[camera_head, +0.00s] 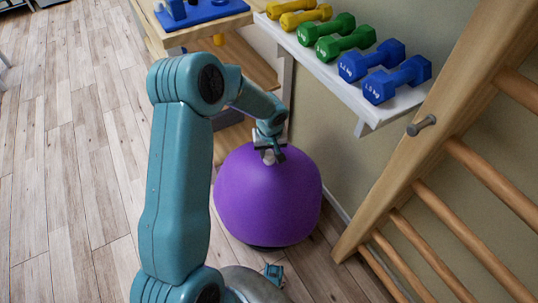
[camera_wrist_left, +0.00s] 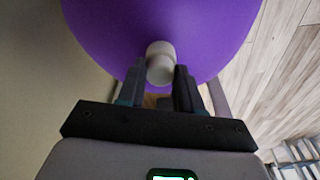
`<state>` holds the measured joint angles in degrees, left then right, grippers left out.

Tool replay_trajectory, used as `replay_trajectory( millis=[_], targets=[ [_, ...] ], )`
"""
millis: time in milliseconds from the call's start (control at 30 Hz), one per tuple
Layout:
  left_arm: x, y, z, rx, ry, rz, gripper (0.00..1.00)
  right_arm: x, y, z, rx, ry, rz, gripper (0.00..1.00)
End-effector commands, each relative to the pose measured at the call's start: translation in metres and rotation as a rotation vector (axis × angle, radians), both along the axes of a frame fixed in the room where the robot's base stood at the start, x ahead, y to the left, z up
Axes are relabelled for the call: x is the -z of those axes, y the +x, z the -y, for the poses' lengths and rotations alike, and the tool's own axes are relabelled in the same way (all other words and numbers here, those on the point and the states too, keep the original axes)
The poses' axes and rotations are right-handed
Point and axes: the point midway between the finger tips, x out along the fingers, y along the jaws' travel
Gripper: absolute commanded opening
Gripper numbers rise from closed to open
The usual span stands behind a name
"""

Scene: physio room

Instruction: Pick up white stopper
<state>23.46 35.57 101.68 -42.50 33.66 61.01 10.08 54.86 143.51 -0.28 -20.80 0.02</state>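The white stopper (camera_wrist_left: 160,62) is a small off-white knob on the side of the purple ball (camera_head: 267,200). It shows clearly in the left wrist view, with the ball (camera_wrist_left: 225,30) filling the upper part behind it. My left gripper (camera_wrist_left: 160,75) has one dark finger on each side of the stopper, very close to it. I cannot tell whether the fingers press on it. In the head view my left gripper (camera_head: 270,152) is at the ball's upper side, and the stopper is hidden there.
A white shelf (camera_head: 372,112) with yellow, green and blue dumbbells (camera_head: 338,38) is above and right of the ball. Wooden wall bars (camera_head: 440,150) with a grey peg (camera_head: 421,125) stand at the right. A wooden table with a blue tray (camera_head: 208,12) is at the back. Floor at the left is clear.

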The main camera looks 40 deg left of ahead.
Motion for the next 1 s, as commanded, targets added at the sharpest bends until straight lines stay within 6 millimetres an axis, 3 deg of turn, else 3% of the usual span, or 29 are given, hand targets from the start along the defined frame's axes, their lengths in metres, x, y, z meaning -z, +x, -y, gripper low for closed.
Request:
replay_trajectory(
  millis=[33,67,100,400,533,667,1000],
  targets=[
    [0.000,0.000,0.000,0.000,0.000,0.000,0.18,0.000,0.000,0.000,0.000,0.000,0.000,0.43],
    [0.000,0.000,0.000,0.000,-0.001,-0.001,0.08,0.000,0.000,0.000,0.000,0.000,0.000,0.43],
    [0.000,0.000,0.000,0.000,-0.001,-0.001,0.06,0.000,0.000,0.000,0.000,0.000,0.000,0.43],
    [-0.001,0.000,0.000,0.000,0.000,0.000,0.05,0.000,0.000,0.000,0.000,0.000,0.000,0.43],
    [-0.014,0.000,0.000,-0.001,0.001,0.002,0.05,-0.005,0.000,0.000,0.000,0.000,0.000,0.43],
    [-0.044,0.001,0.000,-0.001,0.002,0.004,0.05,-0.016,0.000,0.000,0.000,0.000,0.000,0.43],
    [-0.149,0.001,0.000,0.000,0.001,0.005,0.05,-0.045,0.000,0.000,0.000,0.000,0.000,0.43]
  ],
)
